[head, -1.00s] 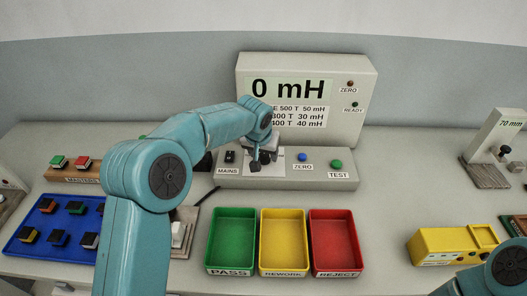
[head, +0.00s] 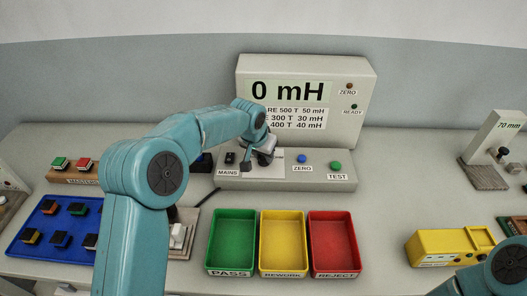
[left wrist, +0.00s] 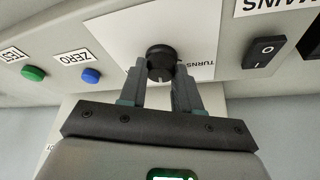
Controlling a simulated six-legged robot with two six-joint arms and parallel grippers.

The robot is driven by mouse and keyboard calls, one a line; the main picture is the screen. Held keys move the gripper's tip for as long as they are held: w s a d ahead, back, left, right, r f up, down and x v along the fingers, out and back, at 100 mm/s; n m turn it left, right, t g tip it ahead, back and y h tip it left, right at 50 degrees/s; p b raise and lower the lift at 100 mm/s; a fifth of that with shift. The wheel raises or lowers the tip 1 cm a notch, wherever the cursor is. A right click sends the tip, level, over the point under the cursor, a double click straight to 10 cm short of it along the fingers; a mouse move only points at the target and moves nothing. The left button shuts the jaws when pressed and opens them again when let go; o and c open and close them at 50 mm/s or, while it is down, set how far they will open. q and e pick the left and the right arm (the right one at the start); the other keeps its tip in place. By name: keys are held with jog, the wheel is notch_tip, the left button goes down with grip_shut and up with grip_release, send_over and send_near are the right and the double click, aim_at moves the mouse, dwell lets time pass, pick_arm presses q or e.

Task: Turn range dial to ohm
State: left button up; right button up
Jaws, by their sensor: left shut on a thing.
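The range dial is a black round knob (left wrist: 160,60) on a white plate (left wrist: 120,35) of the meter's front panel. In the left wrist view a pale mark shows on the knob's lower side, between the fingers. My left gripper (left wrist: 161,72) is shut on the knob, one grey finger on each side. In the head view the left gripper (head: 264,156) is at the panel and covers the knob. The plate's scale is mostly hidden; part of the word TURNS shows. The display (head: 287,91) reads 0 mH. My right gripper is out of view.
On the panel are the black mains switch (head: 230,157), the blue zero button (head: 302,158) and the green test button (head: 336,166). Green (head: 231,212), yellow (head: 284,212) and red (head: 332,212) trays stand in front. A yellow device (head: 428,245) is at right.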

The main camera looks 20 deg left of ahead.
pick_arm(q)
jog(key=m+p, duration=0.1)
jog(key=m+h, duration=0.1)
jog(key=m, duration=0.1)
jog(key=shift+w+a+r+m+g+p, duration=0.1)
jog(key=shift+a+r+m+g+p, duration=0.1)
jog(key=shift+m+g+p, duration=0.15)
jog(key=m+h, duration=0.1)
jog(key=m, duration=0.2)
jog(key=m+g+h+p, duration=0.1)
jog(key=m, duration=0.2)
jog(key=shift+w+p, duration=0.1)
jog(key=shift+p, duration=0.2)
jog(key=shift+a, duration=0.1)
jog(key=o, duration=0.8)
jog(key=shift+o, duration=1.2)
jog(key=shift+g, duration=0.25)
jog(key=v, duration=1.6)
jog(key=shift+s, duration=0.3)
